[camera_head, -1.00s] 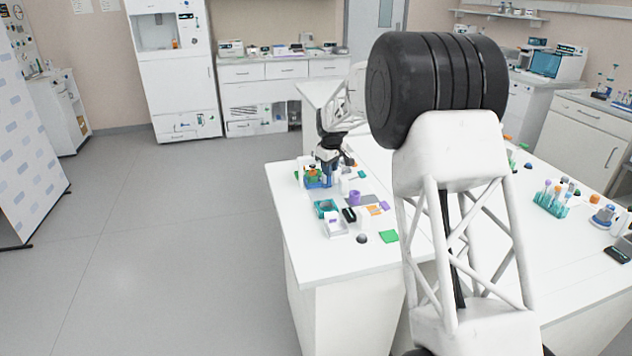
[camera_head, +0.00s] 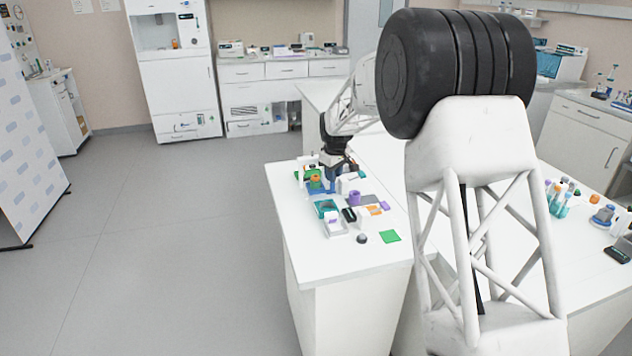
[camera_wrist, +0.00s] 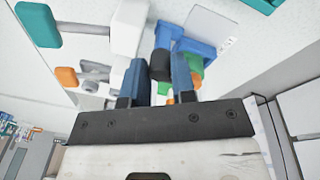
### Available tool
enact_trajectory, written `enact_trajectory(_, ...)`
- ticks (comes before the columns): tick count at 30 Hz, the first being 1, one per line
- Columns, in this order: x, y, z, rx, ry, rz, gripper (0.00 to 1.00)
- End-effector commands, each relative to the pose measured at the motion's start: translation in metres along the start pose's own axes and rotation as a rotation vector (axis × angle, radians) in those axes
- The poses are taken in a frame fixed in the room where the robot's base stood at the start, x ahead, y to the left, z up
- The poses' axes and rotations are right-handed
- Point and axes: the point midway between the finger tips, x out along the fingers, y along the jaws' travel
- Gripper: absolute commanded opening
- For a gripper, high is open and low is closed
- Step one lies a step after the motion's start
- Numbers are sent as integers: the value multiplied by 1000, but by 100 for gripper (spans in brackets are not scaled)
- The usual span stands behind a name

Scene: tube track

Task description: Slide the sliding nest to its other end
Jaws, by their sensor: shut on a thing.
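The blue block that looks like the sliding nest (camera_head: 317,187) is on the near left bench, with an orange-topped piece at it and a green plate (camera_head: 304,173) beside it. My gripper (camera_head: 331,184) is low over the bench at the block's right side. In the wrist view my gripper (camera_wrist: 160,70) has its two blue fingers on either side of a black upright part (camera_wrist: 160,64), shut on it. This part seems to belong to the nest, but the contact is partly hidden. A blue block (camera_wrist: 187,45) with green and orange pieces shows just beyond the fingers.
A teal frame (camera_head: 326,208), a white box (camera_head: 335,226), a purple ring (camera_head: 354,198) and a dark dome (camera_head: 362,238) stand close by. A green square (camera_head: 390,236) lies near them. The bench's front left corner is clear.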

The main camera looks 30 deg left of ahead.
Motion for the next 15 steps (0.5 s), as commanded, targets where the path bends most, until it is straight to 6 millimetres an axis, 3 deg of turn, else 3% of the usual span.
enact_trajectory(15,-3,-13,18,-2,-1,-2,8)
